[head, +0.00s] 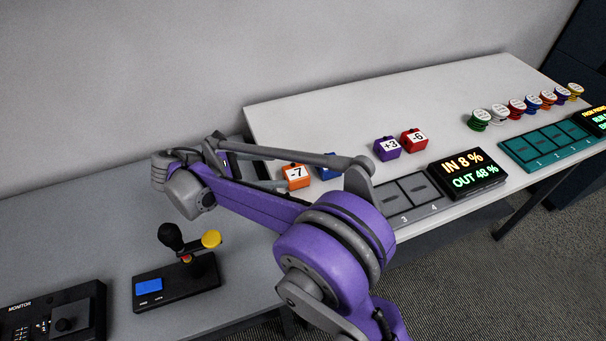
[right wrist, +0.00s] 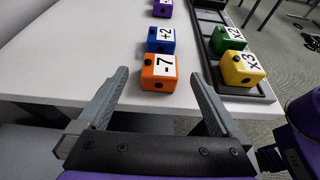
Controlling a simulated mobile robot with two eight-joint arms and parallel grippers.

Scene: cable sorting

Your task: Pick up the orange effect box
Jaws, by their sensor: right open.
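The orange effect box (head: 296,183) marked -7 sits on the white table, just beyond my right arm in the head view. In the right wrist view the orange box (right wrist: 158,84) shows ahead, between the lines of the two fingers. My right gripper (right wrist: 160,95) is open and empty, with its fingers spread wider than the box. In the head view only a grey part of the right gripper (head: 268,184) shows, left of the box; my arm hides the rest. My left gripper is not in view.
A blue box (right wrist: 161,47) stands close behind the orange one. Green (right wrist: 227,46) and yellow (right wrist: 241,76) boxes sit in a dark rack (right wrist: 262,99) to the right. Purple (head: 387,150) and red (head: 414,146) boxes stand farther along. A joystick panel (head: 178,283) lies on the grey table.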

